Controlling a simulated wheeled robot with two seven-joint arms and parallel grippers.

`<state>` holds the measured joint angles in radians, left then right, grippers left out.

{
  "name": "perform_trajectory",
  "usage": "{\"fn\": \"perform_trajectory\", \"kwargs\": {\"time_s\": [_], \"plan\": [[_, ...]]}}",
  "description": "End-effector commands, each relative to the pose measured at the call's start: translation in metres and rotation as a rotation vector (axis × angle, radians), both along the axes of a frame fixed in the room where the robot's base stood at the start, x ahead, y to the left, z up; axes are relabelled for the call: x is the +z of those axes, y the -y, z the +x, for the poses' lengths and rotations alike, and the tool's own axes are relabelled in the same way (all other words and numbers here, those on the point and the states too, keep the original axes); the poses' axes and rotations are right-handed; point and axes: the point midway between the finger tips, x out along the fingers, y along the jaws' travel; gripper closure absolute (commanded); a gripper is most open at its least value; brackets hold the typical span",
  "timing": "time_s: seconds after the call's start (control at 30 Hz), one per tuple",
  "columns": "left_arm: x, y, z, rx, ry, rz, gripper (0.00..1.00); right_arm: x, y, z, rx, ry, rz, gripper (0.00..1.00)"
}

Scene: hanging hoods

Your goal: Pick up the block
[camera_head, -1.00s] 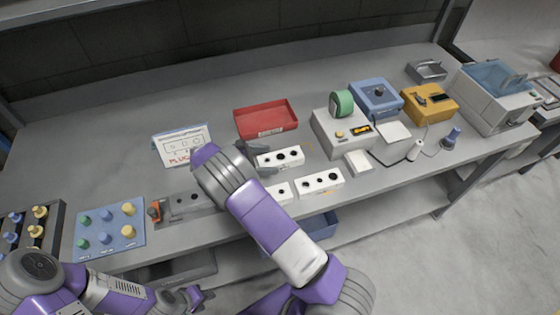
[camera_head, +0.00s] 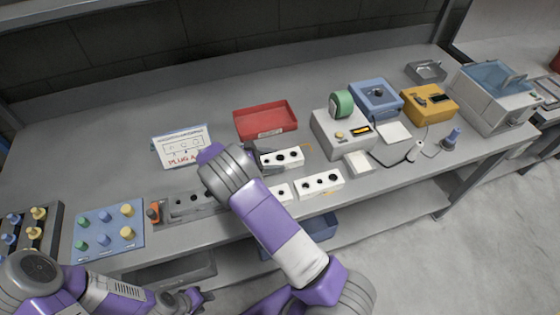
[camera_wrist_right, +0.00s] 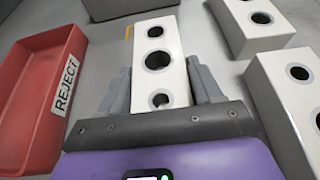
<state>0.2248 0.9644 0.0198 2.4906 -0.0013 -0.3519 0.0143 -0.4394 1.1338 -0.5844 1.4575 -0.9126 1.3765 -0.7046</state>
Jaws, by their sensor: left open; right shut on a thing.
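The white block (camera_head: 284,158) with several dark round holes is in front of the red tray in the head view. In the right wrist view the block (camera_wrist_right: 155,28) lies between my right gripper's two grey fingers. My right gripper (camera_head: 264,156) is shut on it, with one finger at each long side in the wrist view (camera_wrist_right: 163,88). I cannot tell whether the block is clear of the table. My purple left gripper (camera_head: 196,298) is open and empty, low in front of the table edge.
Similar white blocks (camera_head: 320,182) (camera_head: 283,192) lie just in front. The red REJECT tray (camera_head: 265,121) is behind. A plug card (camera_head: 181,147), a grey holed block (camera_head: 192,203) and a blue peg board (camera_head: 109,228) are left; a white device (camera_head: 342,134) is right.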

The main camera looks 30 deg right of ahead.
Motion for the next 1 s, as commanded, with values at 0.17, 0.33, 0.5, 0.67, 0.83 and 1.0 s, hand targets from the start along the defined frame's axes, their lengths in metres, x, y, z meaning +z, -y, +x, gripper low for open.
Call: {"fn": "perform_trajectory", "kwargs": {"time_s": [0.17, 0.33, 0.5, 0.67, 0.83, 1.0], "plan": [[0.0, 0.0, 0.0, 0.0, 0.0, 0.0, 0.57, 0.001, 0.0, 0.0, 0.0, 0.002, -0.002, 0.94], [0.003, 0.0, 0.0, 0.0, 0.0, 0.0, 0.57, 0.011, 0.0, 0.001, 0.0, 0.003, -0.002, 0.94], [0.01, 0.0, 0.0, 0.0, 0.0, 0.0, 0.57, 0.041, 0.0, 0.001, 0.0, 0.005, -0.001, 0.94], [0.018, 0.0, 0.0, 0.0, 0.0, 0.0, 0.57, 0.072, 0.0, 0.001, 0.0, 0.004, -0.001, 0.94], [0.022, 0.0, 0.0, 0.0, 0.0, 0.0, 0.57, 0.094, 0.0, 0.0, 0.0, 0.003, -0.003, 0.94], [0.023, 0.0, 0.0, 0.0, 0.0, 0.0, 0.57, 0.101, 0.0, 0.0, 0.0, 0.002, -0.002, 0.94]]}}
